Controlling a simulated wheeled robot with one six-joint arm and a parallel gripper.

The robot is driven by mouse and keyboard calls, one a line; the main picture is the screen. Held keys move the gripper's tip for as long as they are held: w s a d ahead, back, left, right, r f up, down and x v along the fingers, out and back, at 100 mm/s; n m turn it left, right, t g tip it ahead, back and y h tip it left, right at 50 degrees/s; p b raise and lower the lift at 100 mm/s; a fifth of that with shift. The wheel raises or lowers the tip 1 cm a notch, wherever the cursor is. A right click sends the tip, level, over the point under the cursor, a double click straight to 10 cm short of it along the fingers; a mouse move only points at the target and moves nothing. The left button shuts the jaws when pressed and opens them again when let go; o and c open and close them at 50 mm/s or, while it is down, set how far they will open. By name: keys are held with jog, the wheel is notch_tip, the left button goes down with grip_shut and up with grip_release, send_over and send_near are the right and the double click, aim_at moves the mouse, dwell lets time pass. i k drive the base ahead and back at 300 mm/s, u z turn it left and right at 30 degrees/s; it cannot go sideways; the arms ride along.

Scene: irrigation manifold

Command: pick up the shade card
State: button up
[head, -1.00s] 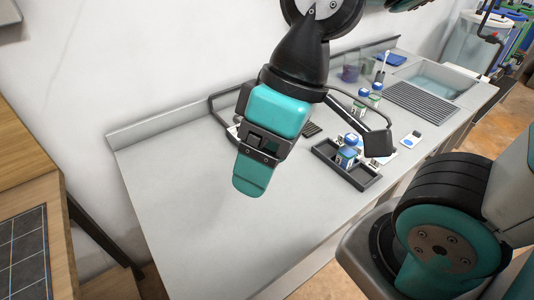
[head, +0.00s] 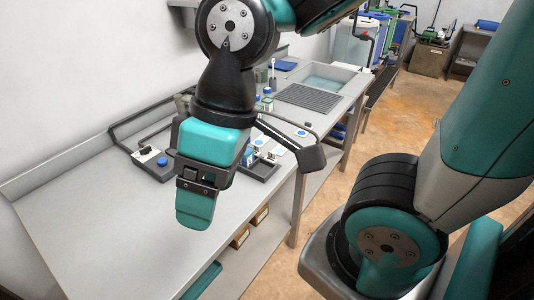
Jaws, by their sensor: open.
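My gripper (head: 196,208) hangs over the front part of the grey bench (head: 95,245), pointing down and empty. Its teal finger shows from the side, and the jaws are open. A small white card-like piece with a blue mark (head: 302,133) lies flat on the bench to the right, past the dark tray. I cannot tell which of these, if either, is the shade card. My gripper is well apart from both, and my arm hides part of the bench behind it.
A dark tray (head: 262,172) with small blue-and-white items stands right of my gripper. A dark pipe frame (head: 118,130) runs along the back. A sink (head: 327,78) and a slatted drainer (head: 309,97) are farther right. The bench's left part is clear.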

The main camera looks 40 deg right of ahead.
aim_at(263, 139)
jog(key=z, duration=1.55)
jog(key=k, duration=0.65)
jog(key=u, duration=0.7)
jog(key=i, duration=1)
jog(key=u, duration=0.35)
jog(key=k, duration=0.6)
jog(key=z, duration=0.7)
jog(key=i, duration=0.3)
jog(key=u, duration=0.05)
